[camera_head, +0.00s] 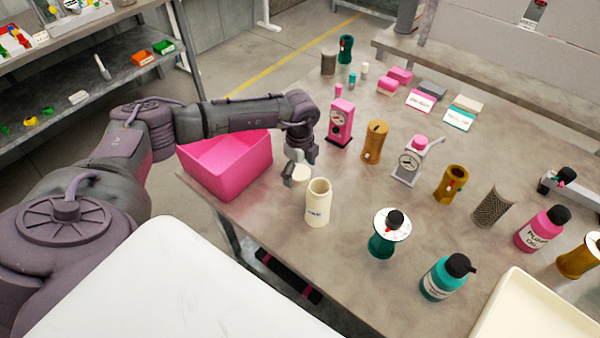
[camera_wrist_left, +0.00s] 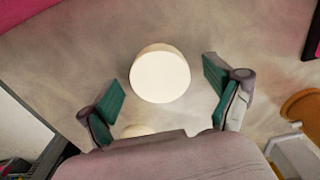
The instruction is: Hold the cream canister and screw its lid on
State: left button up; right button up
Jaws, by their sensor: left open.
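The cream canister (camera_head: 318,207) stands upright on the grey table near its left edge. Its top is open and shows a tan inside. The cream lid (camera_head: 303,173) is just behind it, partly hidden by my left gripper (camera_head: 294,174). In the left wrist view the lid (camera_wrist_left: 160,77) is a plain pale disc between and ahead of the green-padded fingers of my left gripper (camera_wrist_left: 165,98). The fingers are wide apart and no contact with the lid shows. Another pale edge (camera_wrist_left: 136,130) peeks out by the gripper's body; I cannot tell what it is. My right gripper is out of view.
A pink bin (camera_head: 228,165) stands left of the gripper. A teal jar (camera_head: 385,235) and a teal bottle (camera_head: 447,277) stand to the right. A cream tray (camera_head: 535,310) is at front right.

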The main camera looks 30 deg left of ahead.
aim_at(300, 172)
pick_arm(q)
jog(key=shift+c, duration=0.3)
jog(key=c, duration=1)
notch_tip(300, 172, up, 10)
jog(key=shift+r+b, duration=0.1)
jog(key=shift+b, duration=0.75)
